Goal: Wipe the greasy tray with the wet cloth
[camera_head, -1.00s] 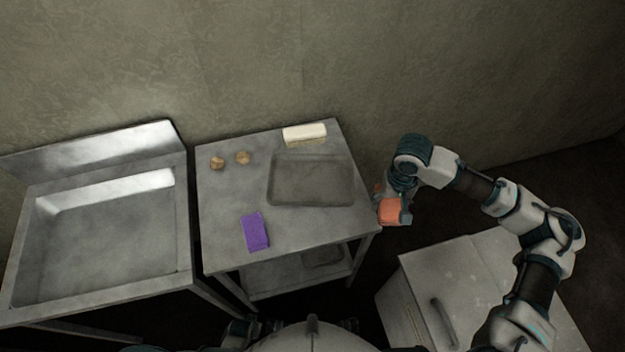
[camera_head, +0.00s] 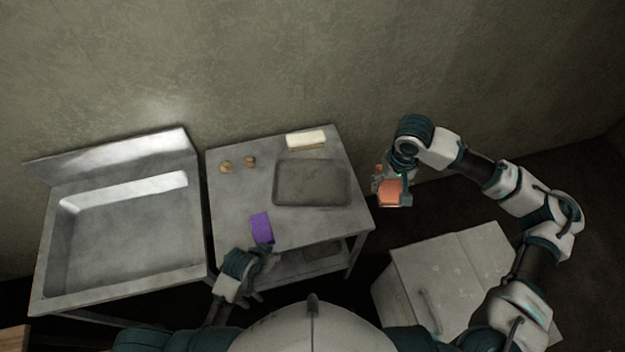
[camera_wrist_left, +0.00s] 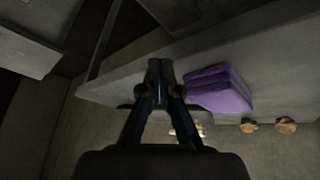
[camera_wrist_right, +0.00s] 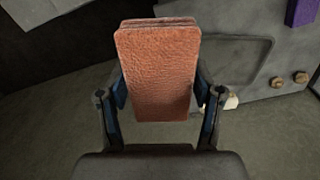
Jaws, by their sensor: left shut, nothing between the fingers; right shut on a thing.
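The grey rectangular tray (camera_head: 312,182) lies flat on the metal table (camera_head: 230,205); its surface looks dull and bare. My right gripper (camera_wrist_right: 160,92) is shut on a folded orange cloth (camera_wrist_right: 158,60), which also shows in the head view (camera_head: 391,194). It holds the cloth in the air off the table's right side, apart from the tray. A folded purple cloth (camera_head: 261,228) lies on the table's front edge area. My left gripper (camera_wrist_left: 160,75) is shut and empty, by the front edge close to the purple cloth. I cannot tell which cloth is wet.
A pale block (camera_head: 306,139) stands behind the tray. Two small brown lumps (camera_head: 225,167) (camera_head: 250,161) lie at the back left. A metal sink (camera_head: 120,235) stands left of the table. A grey cabinet (camera_head: 455,280) stands at the lower right.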

